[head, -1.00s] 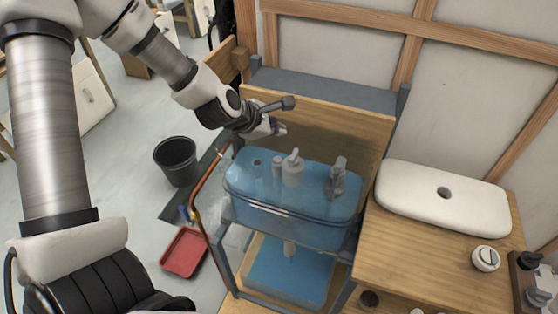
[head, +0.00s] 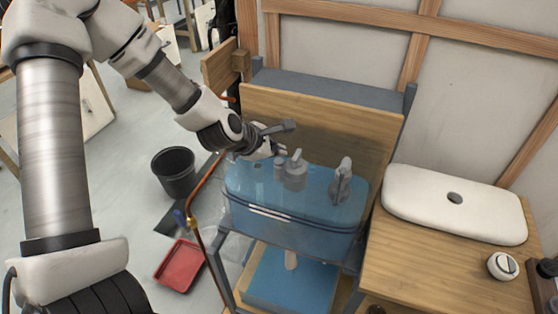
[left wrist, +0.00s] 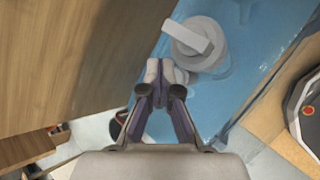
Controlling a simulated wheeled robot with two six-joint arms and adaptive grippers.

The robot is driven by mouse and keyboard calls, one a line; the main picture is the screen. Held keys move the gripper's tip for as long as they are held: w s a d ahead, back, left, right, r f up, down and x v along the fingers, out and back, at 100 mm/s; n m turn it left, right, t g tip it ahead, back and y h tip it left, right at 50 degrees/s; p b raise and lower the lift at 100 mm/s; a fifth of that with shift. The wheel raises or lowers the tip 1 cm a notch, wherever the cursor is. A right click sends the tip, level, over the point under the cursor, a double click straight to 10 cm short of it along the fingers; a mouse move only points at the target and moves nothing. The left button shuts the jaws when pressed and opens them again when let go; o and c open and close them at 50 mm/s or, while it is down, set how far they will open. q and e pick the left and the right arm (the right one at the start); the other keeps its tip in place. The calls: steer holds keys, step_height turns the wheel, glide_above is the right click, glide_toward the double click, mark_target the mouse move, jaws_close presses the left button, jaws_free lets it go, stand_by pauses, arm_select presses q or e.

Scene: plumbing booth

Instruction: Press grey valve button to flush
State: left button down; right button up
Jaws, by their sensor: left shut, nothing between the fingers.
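The grey flush valve (head: 294,172) stands in the middle of the clear, blue-tinted cistern tank (head: 300,222). In the left wrist view its round grey top with a raised bar (left wrist: 196,40) lies just ahead and to the right of the fingertips. My left gripper (head: 278,150) is over the tank's back left part, just left of the valve top. In the left wrist view my left gripper (left wrist: 163,72) is shut and empty, its fingertips together. I cannot tell whether the fingertips touch the valve. My right gripper is not in view.
A grey fill valve (head: 341,182) stands at the tank's right. A wooden board (head: 320,120) rises behind the tank. The white lid (head: 455,205) and a round push button (head: 502,266) lie on the right bench. A copper pipe (head: 207,185) runs on the left.

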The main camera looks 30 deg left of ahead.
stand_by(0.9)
arm_select(q)
steer(key=shift+f+b, duration=0.45)
steer(key=shift+b, duration=0.15)
steer(key=shift+f, duration=0.15)
